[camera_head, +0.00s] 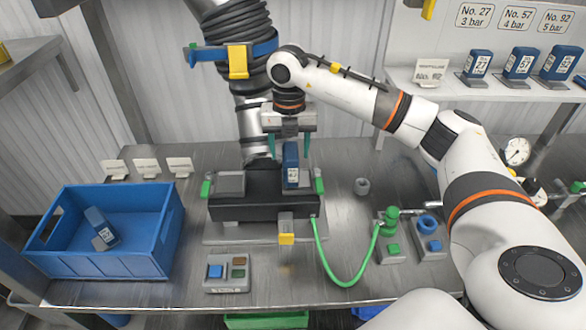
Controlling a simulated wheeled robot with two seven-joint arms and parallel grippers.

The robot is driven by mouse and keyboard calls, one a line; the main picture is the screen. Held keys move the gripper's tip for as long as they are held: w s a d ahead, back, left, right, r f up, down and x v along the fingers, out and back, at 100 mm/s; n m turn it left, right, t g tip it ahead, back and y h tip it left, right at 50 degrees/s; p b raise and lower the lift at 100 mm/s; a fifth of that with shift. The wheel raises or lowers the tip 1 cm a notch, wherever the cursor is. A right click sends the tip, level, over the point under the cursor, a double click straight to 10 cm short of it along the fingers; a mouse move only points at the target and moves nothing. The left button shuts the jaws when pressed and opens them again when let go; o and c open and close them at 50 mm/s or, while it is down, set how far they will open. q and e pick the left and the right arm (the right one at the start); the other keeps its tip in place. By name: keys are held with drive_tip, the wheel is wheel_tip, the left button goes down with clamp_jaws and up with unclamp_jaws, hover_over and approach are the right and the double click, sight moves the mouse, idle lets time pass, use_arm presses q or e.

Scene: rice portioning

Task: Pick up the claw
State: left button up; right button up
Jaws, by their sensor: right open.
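A blue block with a white label, which looks like the claw (291,172), stands upright on the black dock (250,207) in the middle of the bench. My right gripper (289,150) points down directly above it. Its two teal fingers are apart, one to the left and one to the right of the claw's top, with gaps showing. Whether they are level with the claw in depth is hard to tell. Another blue labelled claw (97,222) leans inside the blue crate (150,265) at left. My left gripper is not in view.
Several similar blue claws, including one (478,63), stand on the upper right shelf (450,94). A green hose (345,284) loops from the dock to a green fitting (389,222). A button box (229,272) sits in front. A dark ribbed column (240,60) rises behind the dock.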

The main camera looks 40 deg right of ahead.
drive_tip(key=f+p, duration=0.1)
drive_tip(key=f, duration=0.1)
drive_tip(key=s+f+p, duration=0.1)
drive_tip(key=f, duration=0.1)
drive_tip(key=shift+f, duration=0.1)
drive_tip(key=shift+w+f, duration=0.2)
drive_tip(key=shift+f, duration=0.15)
drive_tip(key=shift+r, duration=0.1)
clamp_jaws()
